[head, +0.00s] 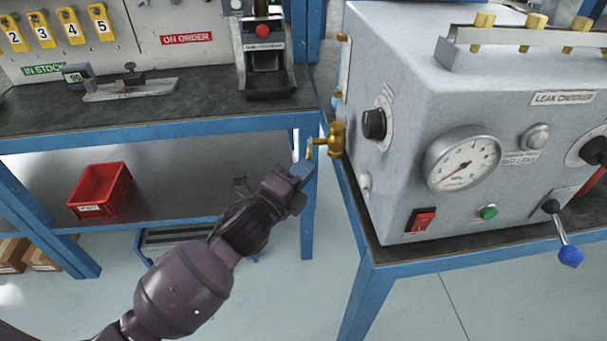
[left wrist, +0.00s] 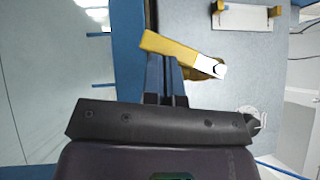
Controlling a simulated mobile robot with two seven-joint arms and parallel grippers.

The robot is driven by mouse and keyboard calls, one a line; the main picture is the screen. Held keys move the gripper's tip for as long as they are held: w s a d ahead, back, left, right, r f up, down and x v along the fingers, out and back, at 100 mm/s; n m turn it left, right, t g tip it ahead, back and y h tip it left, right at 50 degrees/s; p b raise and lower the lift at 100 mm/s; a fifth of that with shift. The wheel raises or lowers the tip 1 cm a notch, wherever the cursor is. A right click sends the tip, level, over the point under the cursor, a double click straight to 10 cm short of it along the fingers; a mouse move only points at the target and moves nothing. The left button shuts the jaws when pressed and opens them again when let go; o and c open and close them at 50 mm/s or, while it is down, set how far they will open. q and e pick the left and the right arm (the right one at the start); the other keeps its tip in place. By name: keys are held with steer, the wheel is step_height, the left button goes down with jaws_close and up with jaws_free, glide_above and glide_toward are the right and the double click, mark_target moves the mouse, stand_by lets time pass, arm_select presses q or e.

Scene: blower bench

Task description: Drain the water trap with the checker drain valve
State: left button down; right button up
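The leak checker (head: 450,130) is a grey box on a blue bench at the right. Its brass drain valve (head: 336,139) sticks out of the left side, with a small yellow lever (head: 311,149) pointing left. In the left wrist view the lever (left wrist: 180,52) crosses just past my fingertips, its free end at the left. My left gripper (head: 302,170) is just below and left of the lever; its fingers (left wrist: 167,85) look close together with nothing seen between them. I cannot tell whether they touch the lever. The water trap is not clearly visible. My right gripper is out of view.
The checker's front carries a gauge (head: 463,158), a red switch (head: 421,220), a green button (head: 488,212) and a blue-knobbed lever (head: 570,256). A dark-topped bench (head: 150,118) stands left, with a red bin (head: 100,190) on its lower shelf. Floor shows between the benches.

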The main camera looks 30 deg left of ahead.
arm_select(q)
steer(key=w+a+r+m+t+h+b, duration=0.1)
steer(key=w+a+r+m+t+h, duration=0.2)
steer(key=w+m, duration=0.2)
steer(key=shift+w+a+m, duration=0.15)
steer(key=shift+a+m, duration=0.1)
steer(key=shift+m, duration=0.25)
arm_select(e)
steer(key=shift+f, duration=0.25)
arm_select(q)
steer(key=shift+w+r, duration=0.1)
steer(key=shift+r, duration=0.05)
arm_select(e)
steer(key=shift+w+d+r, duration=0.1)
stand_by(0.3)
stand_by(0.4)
